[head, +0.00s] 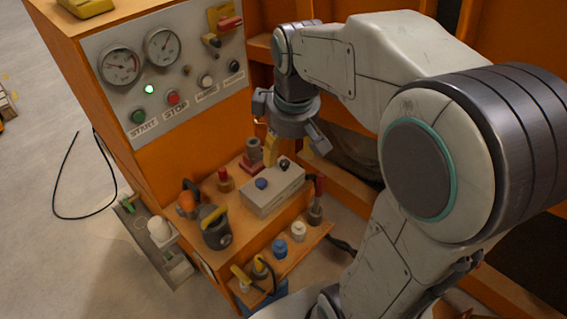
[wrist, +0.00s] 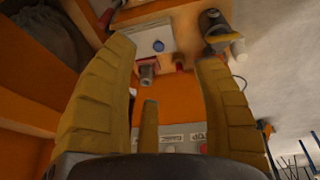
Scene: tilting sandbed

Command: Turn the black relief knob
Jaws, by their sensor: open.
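A black knob (head: 284,165) stands on the top face of a pale grey block (head: 262,198), next to a blue knob (head: 261,184). Another small black knob (head: 234,66) is on the upright control panel; I cannot read which one is marked relief. My gripper (head: 292,154) is open and empty, pointing down just above the far end of the grey block, apart from it. In the wrist view the blue knob (wrist: 158,46) shows between the spread yellow fingers (wrist: 167,60). The left finger covers part of the view beside the block, and I cannot clearly make out the block's black knob there.
The panel (head: 190,62) with gauges and buttons rises behind left. A red-based fitting (head: 252,155), a dark pot-shaped part (head: 216,228) and an orange part (head: 187,203) stand around the block. Several fittings line the lower front shelf (head: 300,247). Orange framing (head: 330,170) lies to the right.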

